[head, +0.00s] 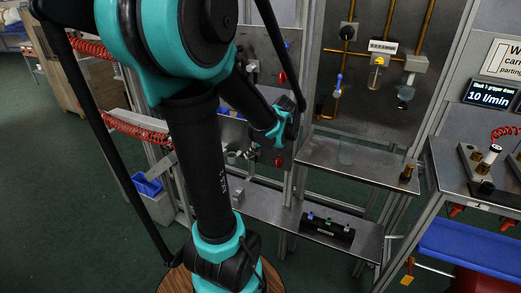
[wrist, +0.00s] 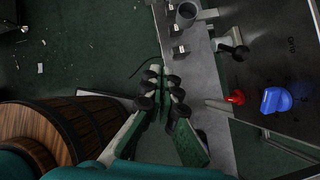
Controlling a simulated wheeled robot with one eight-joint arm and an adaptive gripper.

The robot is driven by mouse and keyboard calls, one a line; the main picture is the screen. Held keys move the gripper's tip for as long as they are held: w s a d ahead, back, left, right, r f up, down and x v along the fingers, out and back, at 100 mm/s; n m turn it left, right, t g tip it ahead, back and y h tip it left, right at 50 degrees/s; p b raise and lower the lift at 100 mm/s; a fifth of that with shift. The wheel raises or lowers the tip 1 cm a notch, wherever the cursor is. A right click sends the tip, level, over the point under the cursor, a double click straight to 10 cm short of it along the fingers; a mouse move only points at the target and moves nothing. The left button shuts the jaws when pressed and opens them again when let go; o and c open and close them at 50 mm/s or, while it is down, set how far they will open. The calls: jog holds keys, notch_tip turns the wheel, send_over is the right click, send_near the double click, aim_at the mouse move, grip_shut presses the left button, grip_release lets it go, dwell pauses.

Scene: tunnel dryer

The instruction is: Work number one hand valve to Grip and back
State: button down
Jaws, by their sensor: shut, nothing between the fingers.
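In the head view my gripper cannot be made out; my wrist is by the left panel, well left of the valve.
In the wrist view a blue knob (wrist: 276,100) and a red knob (wrist: 235,97) stick out to the right of my fingers. A wooden barrel (wrist: 60,135) is at lower left. In the head view a display (head: 490,95) reads 10 l/min. A black manifold (head: 328,230) lies on the low shelf.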

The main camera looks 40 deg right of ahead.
jog(key=s+d+r+m+t, duration=0.1)
jog(key=s+d+r+m, duration=0.1)
jog(key=s+d+m, duration=0.3)
jog(key=shift+d+m+h, duration=0.3)
jog(key=shift+d+m, duration=0.7)
jog(key=shift+d, duration=0.1)
jog(key=shift+w+f, duration=0.15)
jog(key=w+d+f, duration=0.2)
jog(key=w+f, duration=0.4)
jog(key=w, duration=0.3)
jog(key=shift+w+f, duration=0.15)
jog(key=shift+f, duration=0.05)
jog(key=shift+a, duration=0.1)
